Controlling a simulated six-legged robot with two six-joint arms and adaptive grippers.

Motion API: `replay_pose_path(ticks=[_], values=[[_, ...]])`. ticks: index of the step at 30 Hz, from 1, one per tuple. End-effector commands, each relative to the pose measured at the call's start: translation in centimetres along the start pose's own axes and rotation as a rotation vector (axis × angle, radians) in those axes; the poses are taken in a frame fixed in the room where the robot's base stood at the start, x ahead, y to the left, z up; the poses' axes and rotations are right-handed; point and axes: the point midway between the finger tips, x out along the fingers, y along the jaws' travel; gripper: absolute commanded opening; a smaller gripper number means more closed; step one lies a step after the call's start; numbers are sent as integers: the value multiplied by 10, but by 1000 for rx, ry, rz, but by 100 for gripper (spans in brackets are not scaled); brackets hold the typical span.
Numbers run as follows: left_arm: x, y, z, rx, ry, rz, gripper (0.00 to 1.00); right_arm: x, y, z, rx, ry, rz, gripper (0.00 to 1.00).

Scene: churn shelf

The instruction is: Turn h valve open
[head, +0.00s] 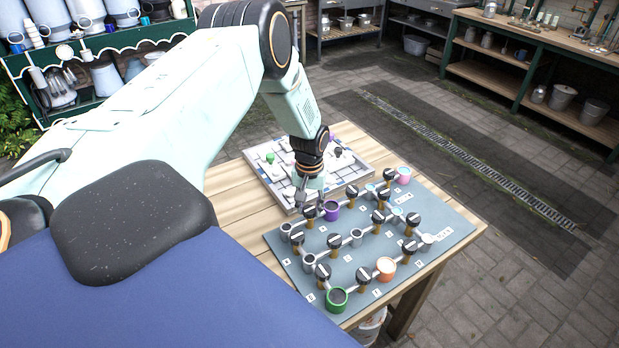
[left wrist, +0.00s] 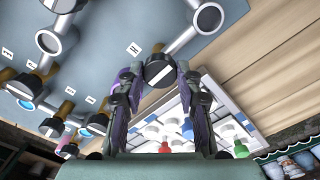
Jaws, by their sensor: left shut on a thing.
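My left gripper (head: 310,196) reaches down to the grey valve board (head: 456,222) at its far edge, left of the purple cup (head: 332,211). In the left wrist view, its fingers (left wrist: 161,76) stand on both sides of a black round valve knob (left wrist: 160,70) with a white bar and are shut on it. The white bar runs slantwise in that view. Small white letter labels lie on the board, but I cannot read which one belongs to this knob. My right gripper is not in view.
Several other black knobs, grey pipes, a green cup (head: 337,300), an orange cup (head: 386,268) and a pink cup (head: 404,175) are on the board. A white puzzle tray (head: 366,172) lies behind it on the wooden table (head: 228,180). Paved floor lies right.

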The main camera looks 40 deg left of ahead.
Motion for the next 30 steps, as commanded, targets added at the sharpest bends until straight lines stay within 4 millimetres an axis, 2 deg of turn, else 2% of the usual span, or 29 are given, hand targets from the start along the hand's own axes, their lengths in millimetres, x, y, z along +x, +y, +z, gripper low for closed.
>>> replay_pose_path(ticks=[1, 11, 12, 19, 30], values=[[3, -1, 5, -4, -12, -3, 3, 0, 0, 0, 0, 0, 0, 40], [4, -1, 5, -5, -13, -3, 3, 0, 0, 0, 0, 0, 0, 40], [4, -1, 5, -4, -13, -3, 38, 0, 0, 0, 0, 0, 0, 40], [2, -1, 2, -3, -6, -1, 58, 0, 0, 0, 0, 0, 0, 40], [-4, 0, 0, -3, -1, 1, 58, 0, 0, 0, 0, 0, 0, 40]])
